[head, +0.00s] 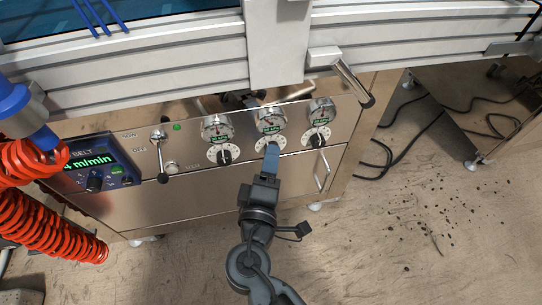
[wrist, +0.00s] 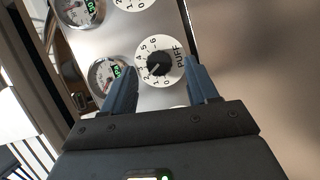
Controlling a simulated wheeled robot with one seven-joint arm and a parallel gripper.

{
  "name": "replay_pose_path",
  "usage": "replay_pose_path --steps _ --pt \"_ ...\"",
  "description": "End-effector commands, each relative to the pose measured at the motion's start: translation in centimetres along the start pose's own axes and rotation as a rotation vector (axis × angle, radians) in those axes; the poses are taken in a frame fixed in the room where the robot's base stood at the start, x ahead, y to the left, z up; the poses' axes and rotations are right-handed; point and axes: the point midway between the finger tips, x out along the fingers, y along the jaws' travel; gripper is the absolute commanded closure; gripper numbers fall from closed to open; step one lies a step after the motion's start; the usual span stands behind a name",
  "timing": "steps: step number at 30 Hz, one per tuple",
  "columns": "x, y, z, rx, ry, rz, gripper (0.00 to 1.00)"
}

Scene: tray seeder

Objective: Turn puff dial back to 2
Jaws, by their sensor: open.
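The puff dial (wrist: 160,47) is a white disc with black numbers, the word PUFF and a black knob. In the wrist view it sits between the two blue fingers of my gripper (wrist: 157,68). The knob's pointer faces the lower left, toward the low numbers; I cannot tell exactly which one. In the head view the puff dial (head: 262,144) is the middle of three, partly hidden by my gripper (head: 271,150). My gripper is open, one finger on each side of the dial, and nothing is held. Whether the fingers touch the knob is unclear.
Similar dials flank it, left (head: 231,157) and right (head: 309,142), with round gauges above. A door handle (head: 321,171) is to the lower right. A lever (head: 161,160) and the belt panel (head: 97,165) are farther left. Red coiled hoses (head: 50,222) hang at the far left.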

Motion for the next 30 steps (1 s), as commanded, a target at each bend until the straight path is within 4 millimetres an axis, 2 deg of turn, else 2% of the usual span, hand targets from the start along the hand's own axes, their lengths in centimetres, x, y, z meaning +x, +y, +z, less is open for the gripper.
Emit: replay_pose_path --steps 1,6,12,30 --pt "-1.1 0.1 0.0 -0.001 0.003 -0.003 0.41" --pt "-3.7 0.1 0.0 0.0 0.002 -0.002 0.41" --pt "-5.6 0.1 0.0 -0.001 0.001 -0.001 0.41" --pt "-5.8 0.0 0.1 0.0 0.0 -0.001 0.41"
